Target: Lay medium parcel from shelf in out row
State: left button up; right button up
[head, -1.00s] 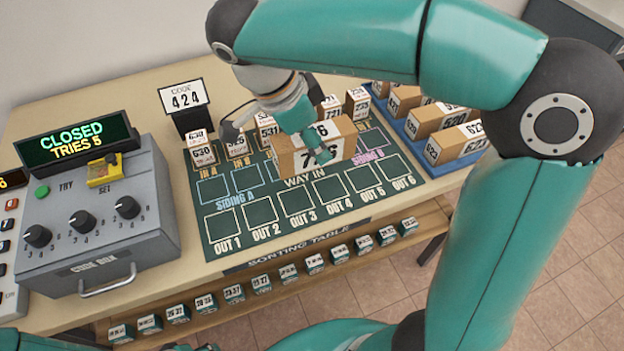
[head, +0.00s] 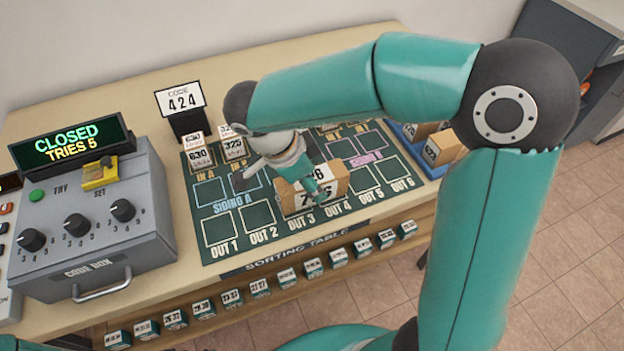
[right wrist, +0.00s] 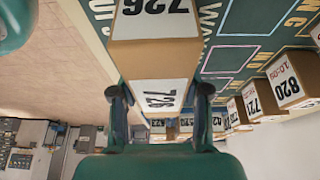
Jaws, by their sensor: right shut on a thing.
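The parcel (head: 293,203) is a brown box with white labels, and it reads 726 in the right wrist view (right wrist: 154,55). My right gripper (head: 312,186) is shut on it; in the right wrist view one finger lies on each side of the box. The parcel is over the OUT 3 square of the green sorting mat (head: 216,250), covering most of that square. I cannot tell whether it touches the mat. The squares OUT 1, OUT 2, OUT 4, OUT 5 and OUT 6 look empty. My left gripper is not in view.
Small parcels, such as 630 (head: 199,157), stand at the mat's back edge, partly behind my gripper. A code box (head: 95,235) reading CLOSED stands left of the mat. A 424 code sign (head: 181,97) is behind.

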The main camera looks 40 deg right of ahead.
jog(key=o, duration=1.3)
jog(key=shift+f, duration=0.1)
jog(key=shift+o, duration=0.2)
jog(key=shift+a+r, duration=0.1)
jog(key=shift+r, duration=0.25)
jog(key=p+v, duration=0.1)
jog(key=v, duration=1)
jog(key=shift+a+r, duration=0.15)
jog(key=shift+r, duration=0.05)
